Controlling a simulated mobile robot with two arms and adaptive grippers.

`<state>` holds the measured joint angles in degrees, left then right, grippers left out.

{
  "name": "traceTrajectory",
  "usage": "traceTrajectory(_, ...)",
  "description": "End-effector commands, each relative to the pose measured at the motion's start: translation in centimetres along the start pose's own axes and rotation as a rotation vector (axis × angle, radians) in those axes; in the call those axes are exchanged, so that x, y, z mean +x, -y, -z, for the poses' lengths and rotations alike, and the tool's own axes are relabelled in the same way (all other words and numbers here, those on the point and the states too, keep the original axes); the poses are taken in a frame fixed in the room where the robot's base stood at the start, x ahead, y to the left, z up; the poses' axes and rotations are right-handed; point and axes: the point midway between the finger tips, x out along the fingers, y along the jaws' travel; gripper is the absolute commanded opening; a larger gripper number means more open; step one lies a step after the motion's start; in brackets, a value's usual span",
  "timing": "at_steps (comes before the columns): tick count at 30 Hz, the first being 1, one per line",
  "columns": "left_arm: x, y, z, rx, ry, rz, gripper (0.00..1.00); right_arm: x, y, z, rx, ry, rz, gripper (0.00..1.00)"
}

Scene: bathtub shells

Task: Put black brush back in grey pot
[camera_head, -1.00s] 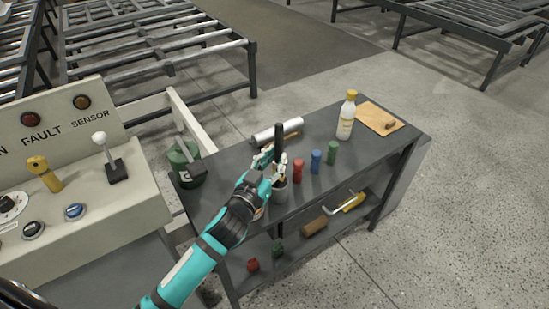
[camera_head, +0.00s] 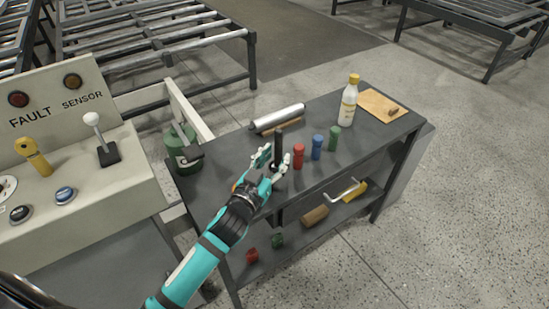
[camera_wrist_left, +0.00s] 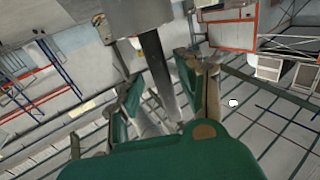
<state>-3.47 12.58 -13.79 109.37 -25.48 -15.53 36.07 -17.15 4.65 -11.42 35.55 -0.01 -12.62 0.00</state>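The black brush (camera_head: 279,142) stands upright on the dark bench, with its handle between the fingers of my left gripper (camera_head: 274,158). The fingers are spread apart around the handle, with a gap showing between them. In the left wrist view the dark handle (camera_wrist_left: 160,72) slants between the two green-and-tan fingers of my left gripper (camera_wrist_left: 168,98). It comes out of a grey shape at the top edge, and I cannot tell whether that is the grey pot. In the head view the grey pot is hidden now, apparently behind my gripper. My right gripper is out of view.
Red (camera_head: 298,156), blue (camera_head: 317,147) and green (camera_head: 334,139) bottles stand close to the right. A silver roll (camera_head: 278,118) lies behind. A white yellow-capped bottle (camera_head: 348,100) and a tan board (camera_head: 381,105) are farther right. A green canister (camera_head: 183,148) stands left.

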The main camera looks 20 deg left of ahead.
Motion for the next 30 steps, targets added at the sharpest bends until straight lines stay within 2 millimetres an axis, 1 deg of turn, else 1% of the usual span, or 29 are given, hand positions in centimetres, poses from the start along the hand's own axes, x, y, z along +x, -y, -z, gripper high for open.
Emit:
traceTrajectory(9, -0.1, 0.0, -0.1, 0.000, 0.001, 0.000, 0.46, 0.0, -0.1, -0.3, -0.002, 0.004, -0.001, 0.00)
traceTrajectory(13, -1.1, 0.0, -0.2, -0.001, 0.003, 0.000, 0.46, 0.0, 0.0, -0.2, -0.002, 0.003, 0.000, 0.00)
traceTrajectory(17, -3.4, 0.0, -0.2, -0.001, 0.004, 0.001, 0.46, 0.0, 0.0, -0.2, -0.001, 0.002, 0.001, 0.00)
traceTrajectory(24, -8.6, 0.0, -0.2, -0.003, 0.005, 0.001, 0.46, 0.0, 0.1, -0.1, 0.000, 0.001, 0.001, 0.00)
traceTrajectory(27, -10.2, 0.0, -0.2, -0.002, 0.004, 0.001, 0.46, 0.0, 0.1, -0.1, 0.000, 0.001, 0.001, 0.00)
traceTrajectory(30, -11.3, 0.0, -0.1, -0.002, 0.002, 0.000, 0.46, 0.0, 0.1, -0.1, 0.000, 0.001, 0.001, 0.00)
